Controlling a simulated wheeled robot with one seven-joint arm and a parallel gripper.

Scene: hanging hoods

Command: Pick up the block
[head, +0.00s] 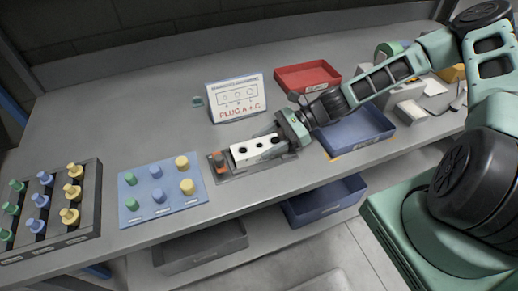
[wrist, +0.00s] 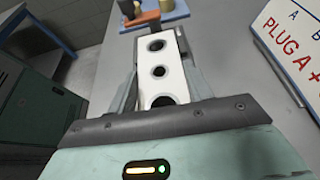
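The block (head: 257,150) is white and long, with three dark round holes in its top. My gripper (head: 280,140) is at the block's right end. In the wrist view the block (wrist: 157,55) extends away between my two fingers (wrist: 160,85), one on each side. I cannot tell whether the fingers press on it. The fixture under the block is mostly hidden.
A sign reading "PLUG A + C" (head: 238,98) stands behind the block. A blue board with pegs (head: 160,214) and a dark peg rack (head: 88,212) are at left. A red tray (head: 307,77) and a blue tray (head: 362,127) lie right. The rear left bench is clear.

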